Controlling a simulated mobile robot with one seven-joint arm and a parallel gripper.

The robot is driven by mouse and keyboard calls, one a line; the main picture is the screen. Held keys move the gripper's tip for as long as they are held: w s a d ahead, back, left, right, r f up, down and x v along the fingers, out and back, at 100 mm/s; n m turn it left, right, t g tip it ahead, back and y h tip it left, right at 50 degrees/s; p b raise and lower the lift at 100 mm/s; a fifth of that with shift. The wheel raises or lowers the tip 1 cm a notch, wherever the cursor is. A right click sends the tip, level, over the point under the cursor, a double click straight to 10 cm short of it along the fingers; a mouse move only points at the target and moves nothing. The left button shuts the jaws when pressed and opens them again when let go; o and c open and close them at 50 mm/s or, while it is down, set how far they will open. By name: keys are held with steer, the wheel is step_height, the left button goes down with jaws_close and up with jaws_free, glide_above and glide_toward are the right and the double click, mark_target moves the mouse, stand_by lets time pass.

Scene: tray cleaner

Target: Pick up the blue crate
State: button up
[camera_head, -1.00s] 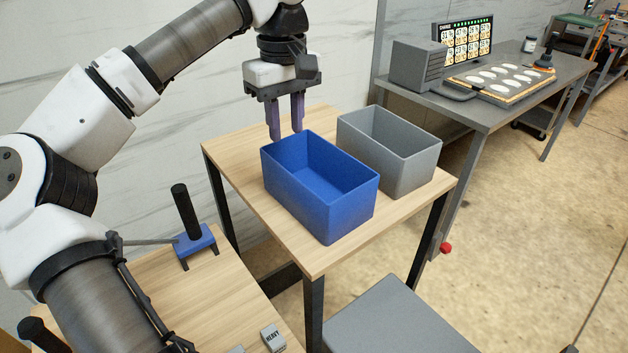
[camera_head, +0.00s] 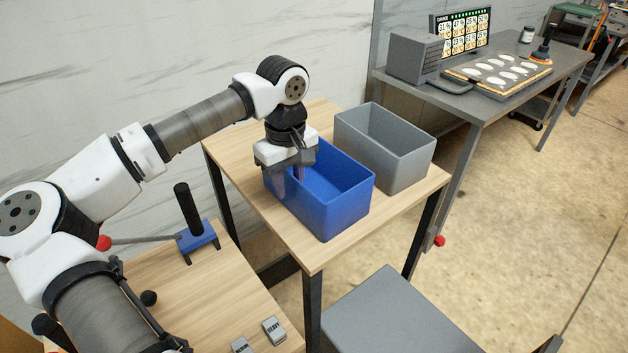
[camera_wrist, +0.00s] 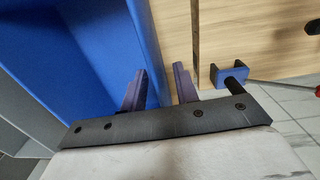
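The blue crate (camera_head: 345,208) stands upright and looks empty on the wooden table. My gripper (camera_head: 289,176) points down at the crate's left wall, its purple fingers partly hidden in the head view. In the wrist view the gripper (camera_wrist: 160,88) has its fingers apart. One finger is over the crate's inside and the other is outside over the table, with the crate's wall (camera_wrist: 148,40) between them. A gap shows on the outer side; I cannot tell whether the inner finger touches the wall.
A grey crate (camera_head: 405,168) stands close beside the blue one on the right. A blue stand with a black handle (camera_head: 197,240) is on the nearer wooden table. A grey surface (camera_head: 395,320) lies at front. A metal bench (camera_head: 480,110) with a screen is at back right.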

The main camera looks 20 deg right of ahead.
jaws_close()
steer(key=shift+r, duration=0.1)
stand_by(0.4)
